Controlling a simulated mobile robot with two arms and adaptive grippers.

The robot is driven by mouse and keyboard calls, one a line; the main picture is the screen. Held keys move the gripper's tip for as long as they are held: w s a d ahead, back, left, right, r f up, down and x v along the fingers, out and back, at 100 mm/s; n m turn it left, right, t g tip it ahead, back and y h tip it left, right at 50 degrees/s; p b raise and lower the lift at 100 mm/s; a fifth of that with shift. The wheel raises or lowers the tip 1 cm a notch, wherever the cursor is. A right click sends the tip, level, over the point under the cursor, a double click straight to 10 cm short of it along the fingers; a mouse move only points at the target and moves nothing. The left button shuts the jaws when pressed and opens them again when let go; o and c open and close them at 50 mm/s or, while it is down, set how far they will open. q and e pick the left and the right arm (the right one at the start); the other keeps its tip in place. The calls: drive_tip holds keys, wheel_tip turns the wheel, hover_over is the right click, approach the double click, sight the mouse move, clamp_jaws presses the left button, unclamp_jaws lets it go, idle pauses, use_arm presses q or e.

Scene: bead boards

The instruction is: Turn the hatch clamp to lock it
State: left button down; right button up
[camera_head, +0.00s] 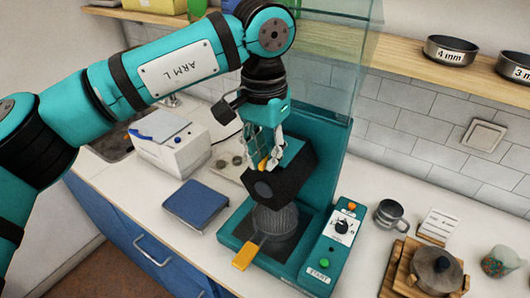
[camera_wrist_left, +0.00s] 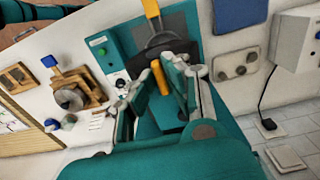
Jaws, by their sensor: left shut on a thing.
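The hatch clamp shows as a short orange lever (camera_wrist_left: 160,78) on the dark head of a teal machine (camera_head: 324,190). My left gripper (camera_head: 268,158) is over that head, its fingers pointing down. In the left wrist view the fingers (camera_wrist_left: 161,70) stand on both sides of the orange lever, shut on it. In the head view the fingers hide most of the lever. Under the head is a ribbed dark round part (camera_head: 275,219), with a yellow handle (camera_head: 245,257) sticking out at the front. My right gripper is not in view.
A control panel (camera_head: 334,250) with a knob and green start button is at the machine's right. A clear panel (camera_head: 318,70) rises behind. A blue book-like block (camera_head: 196,204) and white box (camera_head: 170,140) lie left; a metal cup (camera_head: 390,214) and wooden stand (camera_head: 401,270) lie right.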

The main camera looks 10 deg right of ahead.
sight(265, 160)
use_arm(q)
drive_tip(key=c, duration=1.4)
unclamp_jaws()
wheel_tip(265, 160, up, 12)
drive_tip(key=shift+a+r, duration=0.1)
